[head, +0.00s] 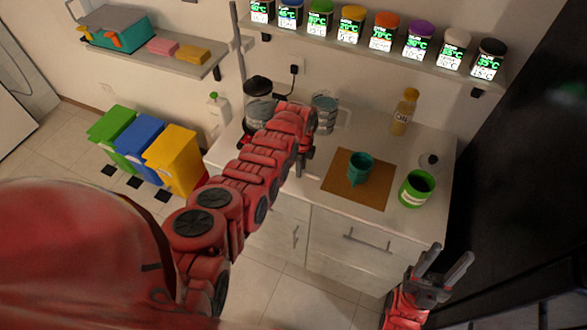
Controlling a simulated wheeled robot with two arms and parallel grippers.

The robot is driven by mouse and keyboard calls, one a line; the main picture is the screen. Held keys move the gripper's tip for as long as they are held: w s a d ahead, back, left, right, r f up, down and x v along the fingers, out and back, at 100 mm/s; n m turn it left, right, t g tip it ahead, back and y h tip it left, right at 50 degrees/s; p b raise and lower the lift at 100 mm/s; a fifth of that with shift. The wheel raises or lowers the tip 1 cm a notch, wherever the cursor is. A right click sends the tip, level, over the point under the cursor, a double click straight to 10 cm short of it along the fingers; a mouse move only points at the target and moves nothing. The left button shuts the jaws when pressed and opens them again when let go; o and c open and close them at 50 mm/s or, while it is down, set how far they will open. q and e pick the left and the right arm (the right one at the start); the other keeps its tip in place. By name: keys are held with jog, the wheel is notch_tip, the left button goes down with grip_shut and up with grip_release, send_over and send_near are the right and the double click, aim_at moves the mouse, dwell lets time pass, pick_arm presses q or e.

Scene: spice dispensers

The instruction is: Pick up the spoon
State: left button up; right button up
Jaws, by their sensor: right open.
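I cannot make out a spoon in the head view; it may be hidden behind my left arm or too small to see. My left arm reaches over the left part of the white counter (395,140). My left gripper (303,162) is at the counter's front left, its grey fingers seen partly; whether they are open or hold anything is unclear. My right gripper (446,268) is open and empty, low in front of the counter's right end. A teal cup (359,168) stands on a brown mat (343,192). A green container (416,189) stands right of the mat.
A clear glass vessel (325,113), a dark-lidded appliance (258,88) and an amber bottle (405,112) stand along the counter's back. A wall shelf (400,60) with several labelled jars hangs above. Green, blue and yellow bins (172,160) stand on the floor at left.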

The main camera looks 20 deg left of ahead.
pick_arm(q)
grip_shut()
jog(key=shift+r, duration=0.1)
jog(key=shift+w+r+b, duration=0.1)
jog(key=shift+r+b, duration=0.2)
jog(key=shift+r, duration=0.35)
jog(key=shift+r+b, duration=0.75)
jog(key=shift+r, duration=0.15)
jog(key=s, duration=0.3)
jog(key=shift+s+d+r, duration=0.1)
jog(key=shift+s+r, duration=0.15)
jog(key=shift+r, duration=0.1)
jog(key=s+r+p, duration=0.1)
jog(key=s+p, duration=0.7)
jog(key=s, duration=0.4)
jog(key=shift+s+d+p, duration=0.25)
jog(key=shift+s+p, duration=0.05)
jog(key=shift+s, duration=0.05)
